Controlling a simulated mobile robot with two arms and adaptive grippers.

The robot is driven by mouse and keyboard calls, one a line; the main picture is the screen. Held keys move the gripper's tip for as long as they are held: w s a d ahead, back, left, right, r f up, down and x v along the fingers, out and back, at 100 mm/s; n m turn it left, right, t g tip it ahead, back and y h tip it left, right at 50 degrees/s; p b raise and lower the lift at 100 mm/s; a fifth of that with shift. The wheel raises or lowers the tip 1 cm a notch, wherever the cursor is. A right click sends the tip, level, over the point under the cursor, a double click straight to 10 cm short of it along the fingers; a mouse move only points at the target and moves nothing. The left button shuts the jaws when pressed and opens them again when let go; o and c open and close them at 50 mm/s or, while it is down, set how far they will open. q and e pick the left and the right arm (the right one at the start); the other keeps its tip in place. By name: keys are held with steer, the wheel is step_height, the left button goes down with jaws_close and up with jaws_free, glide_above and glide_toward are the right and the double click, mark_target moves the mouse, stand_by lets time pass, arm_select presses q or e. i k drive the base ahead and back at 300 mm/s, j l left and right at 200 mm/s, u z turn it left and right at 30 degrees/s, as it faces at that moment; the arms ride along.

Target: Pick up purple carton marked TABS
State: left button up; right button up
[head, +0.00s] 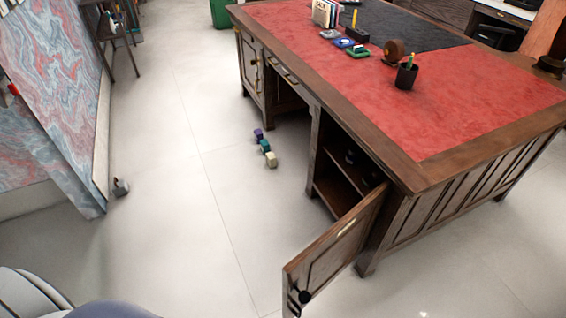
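A small purple item (258,133) is on the pale floor beside the desk, at the far end of a short row of small items. It may be the purple carton, but it is too small for me to read any marking. Neither of my grippers can be made out in the head view. Only pale rounded parts, probably of my own body, show at the bottom left corner.
A teal item (264,146) and a pale green one (271,160) lie close to the purple one. The wooden desk (430,170) stands right, its cabinet door (335,250) swung open over the floor. A small grey object (120,187) is left. Floor between is clear.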

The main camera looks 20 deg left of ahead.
mark_target(258, 134)
steer(key=i+j, duration=0.15)
steer(key=j, duration=0.2)
steer(key=i+j+z, duration=0.1)
steer(key=j, duration=0.25)
steer(key=i+j, duration=0.1)
steer(key=j, duration=0.25)
steer(key=i+j, duration=0.15)
steer(key=j, duration=0.25)
steer(key=i+j+z, duration=0.1)
steer(key=j, duration=0.25)
